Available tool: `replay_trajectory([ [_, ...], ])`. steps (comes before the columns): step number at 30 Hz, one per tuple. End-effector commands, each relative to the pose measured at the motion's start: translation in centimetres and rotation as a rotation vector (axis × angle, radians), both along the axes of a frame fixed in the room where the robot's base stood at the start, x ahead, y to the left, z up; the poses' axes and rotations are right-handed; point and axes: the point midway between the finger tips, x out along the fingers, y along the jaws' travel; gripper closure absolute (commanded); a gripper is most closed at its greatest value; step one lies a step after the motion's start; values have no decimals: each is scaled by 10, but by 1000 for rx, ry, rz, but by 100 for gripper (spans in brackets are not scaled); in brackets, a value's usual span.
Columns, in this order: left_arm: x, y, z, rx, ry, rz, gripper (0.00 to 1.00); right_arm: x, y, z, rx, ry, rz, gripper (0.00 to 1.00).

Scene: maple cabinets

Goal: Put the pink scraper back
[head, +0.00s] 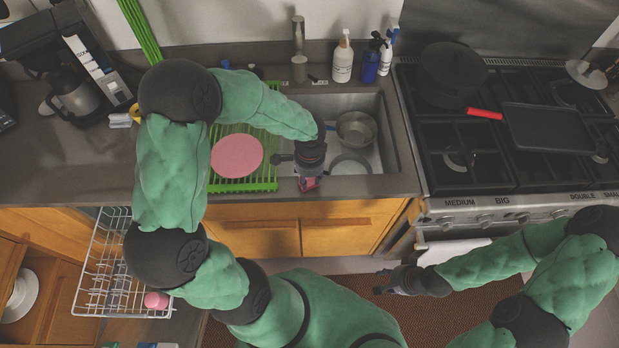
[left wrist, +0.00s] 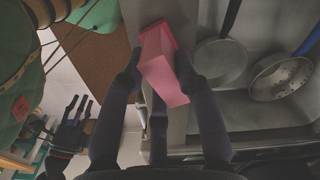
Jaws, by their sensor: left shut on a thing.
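The pink scraper (head: 309,184) is in my left gripper (head: 305,176), above the front edge of the sink. In the left wrist view the scraper (left wrist: 163,68) lies between the fingers of my left gripper (left wrist: 159,72), which are shut on it. It is held clear of the counter edge, as far as I can tell. My right gripper (head: 381,282) is low in front of the cabinets, away from the scraper. Its fingers look apart and empty, and it also shows in the left wrist view (left wrist: 76,104).
The sink (head: 378,102) holds a metal colander (head: 356,129) and a pan. A pink plate (head: 237,156) sits on a green drying rack (head: 263,184) left of it. A pulled-out wire rack (head: 103,262) with a pink item (head: 156,301) is lower left. The stove (head: 470,203) is right.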

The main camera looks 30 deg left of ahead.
Motion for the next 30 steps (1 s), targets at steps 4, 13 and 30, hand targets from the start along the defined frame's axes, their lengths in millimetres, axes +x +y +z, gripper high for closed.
replay_trajectory([
  [4, 0, 0, 0, 0, 0, 0, 95, 0, 0, -1, 0, 0, 0, 60],
  [13, 0, 0, -3, 0, 0, 0, 45, 0, 0, -3, 0, 0, 0, 60],
  [30, 1, 0, 39, 1, -4, 0, 45, 0, 0, 9, 0, 0, 0, 60],
])
